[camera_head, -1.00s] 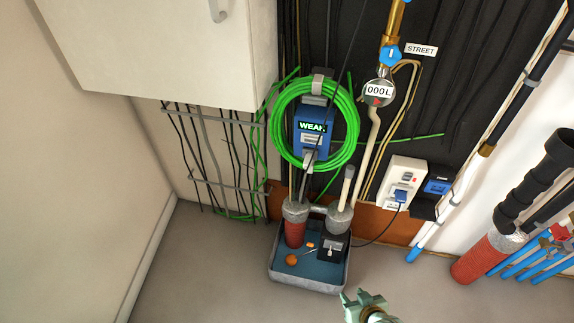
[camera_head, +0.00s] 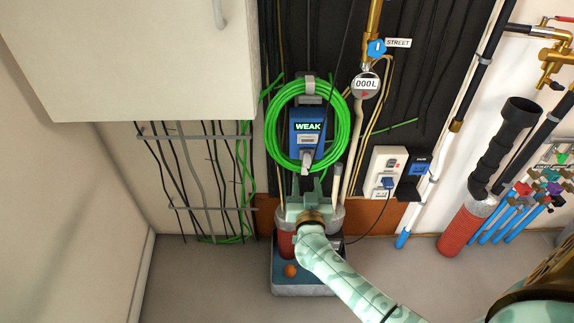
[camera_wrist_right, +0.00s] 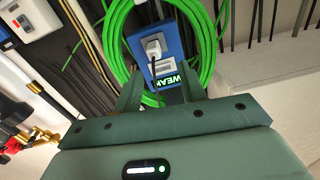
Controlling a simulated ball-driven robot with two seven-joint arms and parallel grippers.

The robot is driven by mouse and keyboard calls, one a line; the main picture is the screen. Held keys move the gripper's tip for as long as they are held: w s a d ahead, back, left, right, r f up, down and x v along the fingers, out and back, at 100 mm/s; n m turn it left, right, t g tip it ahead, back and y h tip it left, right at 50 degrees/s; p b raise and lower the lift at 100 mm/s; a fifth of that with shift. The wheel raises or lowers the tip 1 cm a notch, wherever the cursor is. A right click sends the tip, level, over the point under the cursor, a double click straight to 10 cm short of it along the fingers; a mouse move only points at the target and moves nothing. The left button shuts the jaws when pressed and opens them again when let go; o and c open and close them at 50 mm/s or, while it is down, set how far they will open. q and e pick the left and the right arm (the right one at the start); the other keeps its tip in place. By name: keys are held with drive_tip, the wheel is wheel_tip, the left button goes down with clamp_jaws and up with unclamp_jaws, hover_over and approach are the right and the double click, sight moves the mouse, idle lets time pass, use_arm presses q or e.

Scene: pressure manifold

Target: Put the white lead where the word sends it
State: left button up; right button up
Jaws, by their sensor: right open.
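A blue box (camera_head: 307,128) on the dark wall panel shows the word WEAK, inside a coil of green hose. A white plug (camera_head: 307,158) sits at its lower front; in the right wrist view the plug (camera_wrist_right: 153,47) has a dark cable hanging from it. My right gripper (camera_head: 308,184) is just below the plug in the head view, fingers pointing up toward it. The jaws are open, with the plug beyond the fingertips and nothing visibly between them. Where the cable runs behind my gripper is hidden. My left gripper is not in view.
A green hose coil (camera_head: 272,130) surrounds the blue box. To the right are a white wall box (camera_head: 391,160) with a blue plug and a small blue unit (camera_head: 417,168). A grey tray (camera_head: 300,290) with an orange ball (camera_head: 290,270) stands below. A gauge (camera_head: 366,85) reads 000L.

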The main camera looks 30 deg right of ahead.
sight(307, 167)
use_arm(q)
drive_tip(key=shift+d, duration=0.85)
use_arm(e)
drive_tip(key=shift+s+d+f+n, duration=0.1)
drive_tip(key=shift+d+f+n, duration=0.05)
drive_tip(key=shift+d+n, duration=0.2)
drive_tip(key=b+x, duration=0.2)
drive_tip(key=x, duration=0.1)
drive_tip(key=b+x, duration=0.1)
drive_tip(key=shift+w+d+f, duration=0.2)
drive_tip(key=shift+w+f, duration=0.15)
drive_tip(key=shift+w+d+r, duration=0.2)
drive_tip(key=shift+w+d, duration=0.1)
drive_tip(key=shift+w, duration=0.2)
drive_tip(key=shift+w+d+r, duration=0.15)
drive_tip(key=shift+w+d, duration=0.15)
drive_tip(key=shift+w, duration=0.2)
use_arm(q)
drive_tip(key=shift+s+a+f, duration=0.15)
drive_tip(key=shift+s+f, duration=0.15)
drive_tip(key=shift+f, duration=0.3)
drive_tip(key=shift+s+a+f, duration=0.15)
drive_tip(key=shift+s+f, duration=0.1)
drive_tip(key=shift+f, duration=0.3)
use_arm(e)
drive_tip(key=shift+x, duration=1)
